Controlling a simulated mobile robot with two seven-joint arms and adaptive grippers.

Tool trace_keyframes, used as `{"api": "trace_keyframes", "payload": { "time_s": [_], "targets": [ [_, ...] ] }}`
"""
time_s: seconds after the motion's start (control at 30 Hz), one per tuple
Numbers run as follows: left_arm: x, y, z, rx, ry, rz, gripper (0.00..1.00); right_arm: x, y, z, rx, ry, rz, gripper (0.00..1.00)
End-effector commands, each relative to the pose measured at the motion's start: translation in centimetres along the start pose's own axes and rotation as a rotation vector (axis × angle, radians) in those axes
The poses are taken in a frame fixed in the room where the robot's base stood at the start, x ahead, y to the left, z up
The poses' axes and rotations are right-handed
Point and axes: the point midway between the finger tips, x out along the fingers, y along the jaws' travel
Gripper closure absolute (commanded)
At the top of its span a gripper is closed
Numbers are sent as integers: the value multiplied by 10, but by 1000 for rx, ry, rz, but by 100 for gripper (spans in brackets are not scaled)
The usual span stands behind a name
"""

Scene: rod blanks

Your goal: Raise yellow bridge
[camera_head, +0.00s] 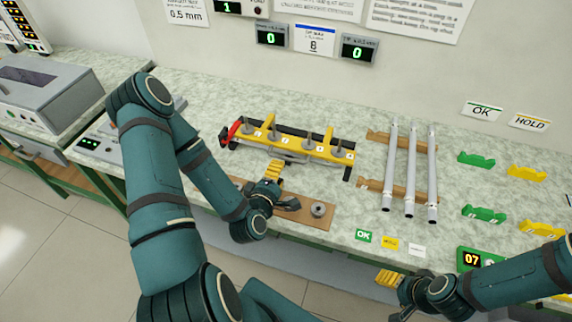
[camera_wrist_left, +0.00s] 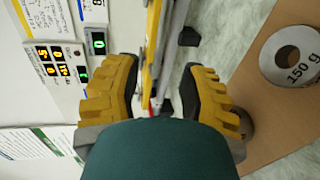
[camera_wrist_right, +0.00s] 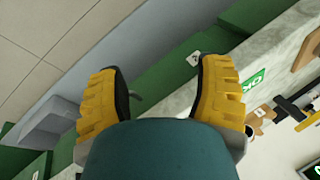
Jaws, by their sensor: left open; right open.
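The yellow bridge (camera_head: 290,142) is a long yellow bar on the bench, with several grey posts along its top and a red part at its left end. Two yellow arms reach back from it. My left gripper (camera_head: 276,168) is open at the near side of the bridge, by its middle. In the left wrist view the bridge (camera_wrist_left: 153,45) shows edge-on beyond the gap between the open fingers (camera_wrist_left: 158,85); I see no grip on it. My right gripper (camera_head: 388,278) is open and empty off the bench's front edge; its fingers (camera_wrist_right: 158,88) show nothing between them.
A brown board (camera_head: 315,221) with a ring weight (camera_head: 318,209) lies in front of the bridge. Three grey rods (camera_head: 410,170) rest on wooden rails to the right. Green holders (camera_head: 476,160) and yellow holders (camera_head: 527,172) stand further right. A grey box (camera_head: 45,95) is far left.

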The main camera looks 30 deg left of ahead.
Motion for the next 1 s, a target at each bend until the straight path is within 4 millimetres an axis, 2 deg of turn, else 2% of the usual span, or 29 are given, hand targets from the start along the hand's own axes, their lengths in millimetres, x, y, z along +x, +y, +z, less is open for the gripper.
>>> {"api": "trace_keyframes", "payload": {
  "time_s": [0.03, 0.37, 0.53, 0.77, 1.0],
  "targets": [
    [5, -4, -1, 3, 0, 3, 59, 10, 4, 4, -2, -6, -1, 34],
    [24, -4, 1, 2, -1, 2, 59, 42, 16, 19, -12, -38, -4, 34],
    [51, -3, 0, 0, 0, 3, 59, 57, 22, 19, -13, -34, -4, 34],
    [73, 0, 1, -1, -1, 0, 59, 54, 20, 18, -13, -33, -4, 34],
    [78, 0, 1, -1, -1, -2, 59, 54, 20, 18, -13, -33, -4, 34]
  ]
}}
